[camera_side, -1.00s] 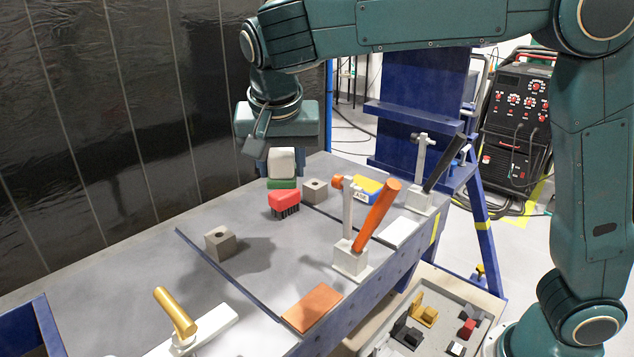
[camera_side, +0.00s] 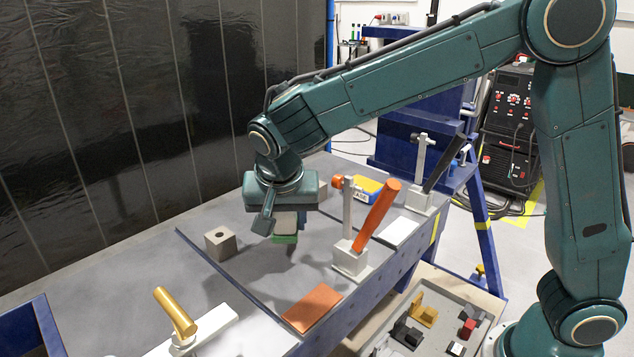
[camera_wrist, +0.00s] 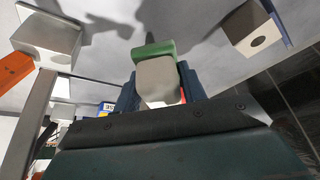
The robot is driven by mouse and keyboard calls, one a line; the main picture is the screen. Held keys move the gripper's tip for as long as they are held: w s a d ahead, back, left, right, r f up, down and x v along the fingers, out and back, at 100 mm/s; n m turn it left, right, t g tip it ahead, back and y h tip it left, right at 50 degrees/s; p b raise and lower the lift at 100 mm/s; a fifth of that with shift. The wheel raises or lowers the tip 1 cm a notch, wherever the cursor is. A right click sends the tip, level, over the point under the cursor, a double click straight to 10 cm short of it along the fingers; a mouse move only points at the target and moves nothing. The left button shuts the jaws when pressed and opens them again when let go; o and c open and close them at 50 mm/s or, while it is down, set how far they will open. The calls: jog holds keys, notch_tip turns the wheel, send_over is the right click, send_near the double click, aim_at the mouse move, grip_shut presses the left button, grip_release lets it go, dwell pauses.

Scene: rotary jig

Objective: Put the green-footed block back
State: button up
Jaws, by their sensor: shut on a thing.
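The green-footed block (camera_side: 285,238) has a pale body and a green foot pointing down. My gripper (camera_side: 287,221) is shut on its body and holds it above the grey table. In the wrist view the pale body (camera_wrist: 157,80) sits between the dark blue fingers of my gripper (camera_wrist: 158,92), with the green foot (camera_wrist: 153,50) at its far end. The block's shadow falls on the table, so it appears clear of the surface. An orange plate (camera_side: 312,308) lies flat on the table, nearer the camera than the block.
A grey cube with a hole (camera_side: 220,243) stands left of my gripper. A toggle clamp with an orange handle (camera_side: 376,215) stands close on the right. A yellow and blue box (camera_side: 367,187) and a white plate (camera_side: 398,232) lie behind it. A gold-handled clamp (camera_side: 175,312) is front left.

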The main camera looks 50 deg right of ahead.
aim_at(286, 235)
jog(key=shift+f, duration=1.8)
jog(key=shift+f, duration=0.1)
jog(key=o, duration=0.9)
jog(key=shift+o, duration=0.2)
jog(key=v, duration=1.2)
